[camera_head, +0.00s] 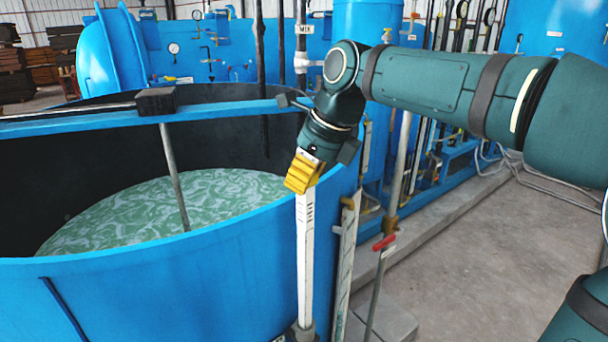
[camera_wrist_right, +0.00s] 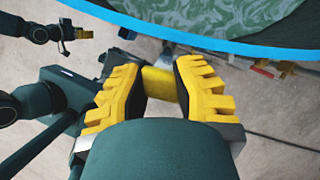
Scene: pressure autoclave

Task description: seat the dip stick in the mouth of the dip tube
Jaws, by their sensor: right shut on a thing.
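The dip stick (camera_head: 305,240) is a long white strip with dark marks, hanging about upright in front of the blue tank wall. My right gripper (camera_head: 303,172) is shut on its top end. In the right wrist view, the yellow fingers (camera_wrist_right: 160,92) sit either side of a yellow block (camera_wrist_right: 160,84). The stick's lower end is near a grey metal fitting (camera_head: 301,331) at the bottom edge of the head view. I cannot tell whether this fitting is the dip tube's mouth or whether the stick is in it. What looks like my left gripper (camera_wrist_right: 80,34) is small at upper left in the wrist view.
The blue open tank (camera_head: 150,305) with foamy green liquid (camera_head: 140,212) stands left of the stick. A marked gauge strip (camera_head: 344,255) stands close to its right, then a red-handled valve (camera_head: 383,243). Concrete floor (camera_head: 480,250) is clear farther right.

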